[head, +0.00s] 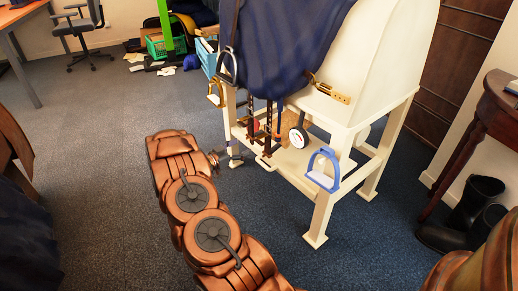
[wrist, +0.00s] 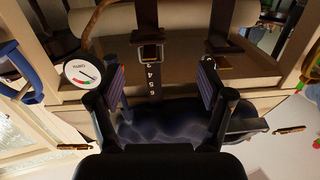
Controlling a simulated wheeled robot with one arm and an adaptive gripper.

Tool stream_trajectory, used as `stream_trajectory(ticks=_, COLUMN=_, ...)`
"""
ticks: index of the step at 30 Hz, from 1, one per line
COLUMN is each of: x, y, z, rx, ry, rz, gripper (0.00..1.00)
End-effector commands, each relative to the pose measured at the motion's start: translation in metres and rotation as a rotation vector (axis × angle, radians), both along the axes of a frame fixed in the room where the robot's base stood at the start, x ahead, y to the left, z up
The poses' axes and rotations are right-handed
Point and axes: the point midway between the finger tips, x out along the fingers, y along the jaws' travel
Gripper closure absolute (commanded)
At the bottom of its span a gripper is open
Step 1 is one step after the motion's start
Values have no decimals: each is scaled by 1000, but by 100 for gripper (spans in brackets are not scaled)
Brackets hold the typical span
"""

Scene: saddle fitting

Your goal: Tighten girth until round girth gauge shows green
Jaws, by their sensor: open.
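The round girth gauge (wrist: 82,72) has a white face with a small red and green band near its lower edge. Its dark needle points to the lower right in the wrist view; I cannot tell surely which colour it marks. The gauge also hangs below the saddle stand in the head view (head: 298,139). A dark girth strap (wrist: 153,82) with printed numbers runs through a metal buckle (wrist: 150,53). My gripper (wrist: 162,88) is open, its fingers on either side of the strap, apart from it. In the head view my gripper (head: 226,158) is small beside the stand.
The cream saddle stand (head: 345,140) carries a blue plaid blanket (head: 290,45). A blue stirrup (head: 322,170) and a gold stirrup (head: 216,93) hang at its sides. Black boots (head: 472,215) and a dark wooden table (head: 497,100) stand right.

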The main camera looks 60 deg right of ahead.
Motion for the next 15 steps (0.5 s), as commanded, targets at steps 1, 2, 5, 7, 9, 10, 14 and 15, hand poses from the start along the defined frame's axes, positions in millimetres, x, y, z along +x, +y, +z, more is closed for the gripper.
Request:
stream_trajectory(ticks=1, x=-7, y=-1, z=-6, rx=-12, ry=11, rz=-20, gripper=21)
stream_trajectory(ticks=2, x=-10, y=-2, z=-6, rx=-17, ry=16, rz=-29, gripper=21)
stream_trajectory(ticks=5, x=-15, y=-5, z=-7, rx=-27, ry=23, rz=-46, gripper=21)
stream_trajectory(ticks=7, x=-18, y=-9, z=-7, rx=-28, ry=25, rz=-50, gripper=21)
stream_trajectory(ticks=9, x=-20, y=-15, z=-7, rx=-28, ry=24, rz=-50, gripper=21)
stream_trajectory(ticks=10, x=-21, y=-18, z=-7, rx=-28, ry=24, rz=-49, gripper=21)
stream_trajectory(ticks=14, x=-26, y=-34, z=-7, rx=-29, ry=24, rz=-49, gripper=21)
stream_trajectory(ticks=15, x=-27, y=-39, z=-7, rx=-29, ry=24, rz=-49, gripper=21)
